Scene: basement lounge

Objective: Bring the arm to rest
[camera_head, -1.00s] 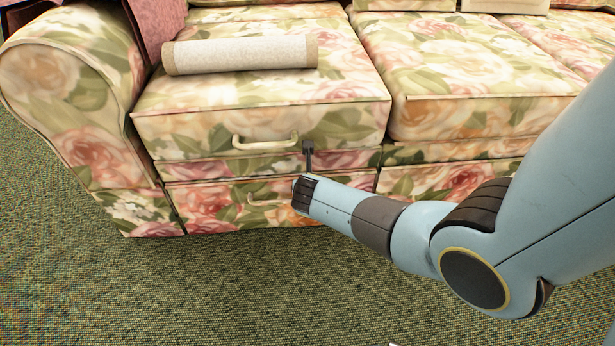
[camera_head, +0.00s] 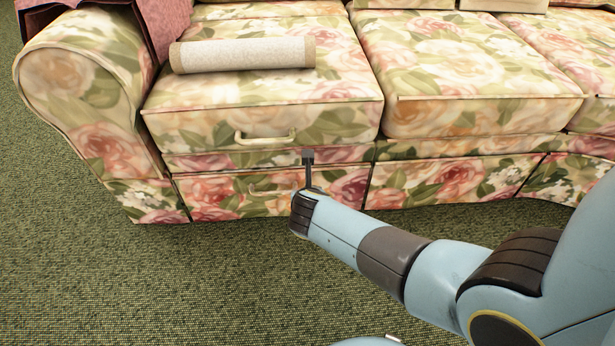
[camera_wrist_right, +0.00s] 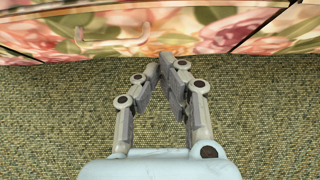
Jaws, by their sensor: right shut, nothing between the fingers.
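My right arm (camera_head: 385,259) comes in from the right in the head view, its wrist (camera_head: 305,213) in front of the sofa's lower left section. In the wrist view my right gripper (camera_wrist_right: 164,61) has its fingertips together with nothing between them. It points towards the flowered sofa front, over the carpet, and is clear of the curved handle (camera_wrist_right: 112,39) to its left. The fingers cannot be made out in the head view. My left gripper is not in view.
The flowered sofa (camera_head: 465,115) fills the back. A pale handle (camera_head: 265,139) is on its front, with another partly hidden below. A rolled beige mat (camera_head: 242,55) lies on the left cushion. Green carpet (camera_head: 150,285) is clear at the front left.

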